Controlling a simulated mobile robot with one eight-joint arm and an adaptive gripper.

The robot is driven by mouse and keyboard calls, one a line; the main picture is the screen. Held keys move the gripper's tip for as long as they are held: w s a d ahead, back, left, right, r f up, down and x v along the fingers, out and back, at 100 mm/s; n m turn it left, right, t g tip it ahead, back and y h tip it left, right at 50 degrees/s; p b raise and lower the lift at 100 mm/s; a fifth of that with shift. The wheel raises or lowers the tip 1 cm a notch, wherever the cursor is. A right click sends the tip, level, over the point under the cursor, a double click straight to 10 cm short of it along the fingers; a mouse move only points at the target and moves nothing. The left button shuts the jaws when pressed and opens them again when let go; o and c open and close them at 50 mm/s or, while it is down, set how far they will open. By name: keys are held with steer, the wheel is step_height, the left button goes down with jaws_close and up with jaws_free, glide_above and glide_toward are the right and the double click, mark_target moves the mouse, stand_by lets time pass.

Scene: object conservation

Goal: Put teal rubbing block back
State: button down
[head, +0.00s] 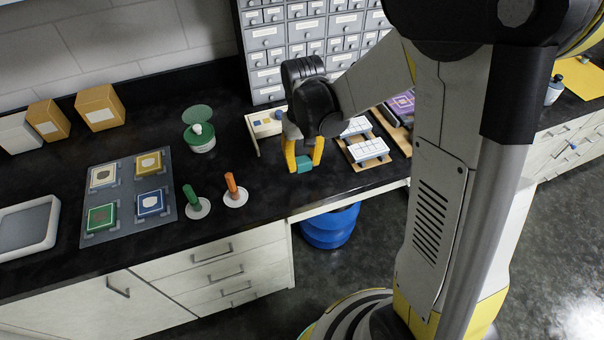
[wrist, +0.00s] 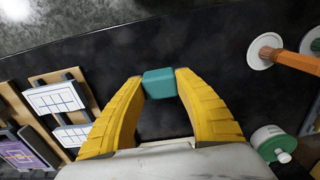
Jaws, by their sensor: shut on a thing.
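The teal rubbing block (head: 304,164) is a small block held between the yellow fingertips of my gripper (head: 303,162). In the wrist view the teal block (wrist: 159,83) sits between the two tips, and my gripper (wrist: 159,84) is shut on it. The block is over the black counter, in front of a pale open tray (head: 266,124) with small blue and tan pieces in it. My wrist hides part of that tray. How high the block is above the counter is hard to tell.
A rack with white gridded cards (head: 368,149) stands to the right. Green (head: 192,198) and orange (head: 234,189) handled tools stand on white discs to the left, near a round green-lidded container (head: 200,138). A grey board (head: 130,215) holds several coloured tiles. Grey drawers (head: 300,45) stand behind.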

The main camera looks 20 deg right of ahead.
mark_target(302, 178)
steer(key=shift+a+f+b, duration=0.1)
steer(key=shift+f+b, duration=0.75)
steer(key=shift+f, duration=1.15)
steer(key=shift+f, duration=0.15)
steer(key=c, duration=1)
jaws_free()
steer(key=shift+o, duration=0.2)
